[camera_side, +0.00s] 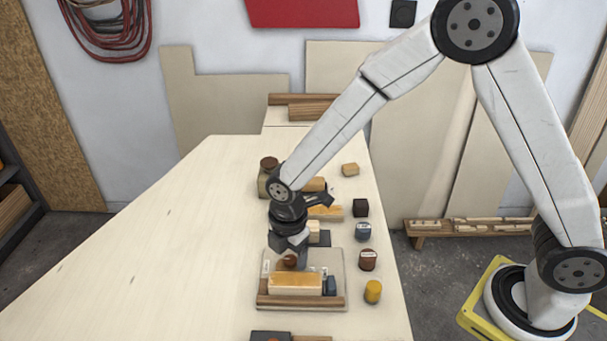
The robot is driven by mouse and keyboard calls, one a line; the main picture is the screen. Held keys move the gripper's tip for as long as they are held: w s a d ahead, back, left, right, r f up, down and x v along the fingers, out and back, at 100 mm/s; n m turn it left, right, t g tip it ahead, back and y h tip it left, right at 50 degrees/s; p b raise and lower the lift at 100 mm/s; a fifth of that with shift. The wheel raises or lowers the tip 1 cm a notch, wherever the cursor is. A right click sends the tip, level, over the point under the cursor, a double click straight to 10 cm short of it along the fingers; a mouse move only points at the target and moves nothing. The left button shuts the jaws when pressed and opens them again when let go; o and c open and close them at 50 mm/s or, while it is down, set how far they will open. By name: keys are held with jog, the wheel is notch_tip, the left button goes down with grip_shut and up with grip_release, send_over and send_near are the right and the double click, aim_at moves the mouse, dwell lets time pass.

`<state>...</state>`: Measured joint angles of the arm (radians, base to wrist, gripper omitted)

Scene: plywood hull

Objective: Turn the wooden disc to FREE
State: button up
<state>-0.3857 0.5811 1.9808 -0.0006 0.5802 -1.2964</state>
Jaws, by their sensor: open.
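My gripper (291,259) points down over the back part of a pale board (337,262) on the plywood bench. A small reddish-brown round thing (290,261) shows at the fingertips; it may be the wooden disc, but it is too small and too covered to be sure. I cannot read any FREE mark or see which way the disc is turned. The fingers are open, and I cannot tell whether they touch the round thing. On the board's front part sits an orange-topped wood block (295,283) with a dark blue-grey piece (330,285) at its right.
Small jars stand along the right: yellow (373,291), dark red (367,260), blue-grey (362,231). The plywood (170,240) at left is clear.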

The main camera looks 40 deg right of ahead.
jog(key=shift+f, duration=0.35)
grip_shut()
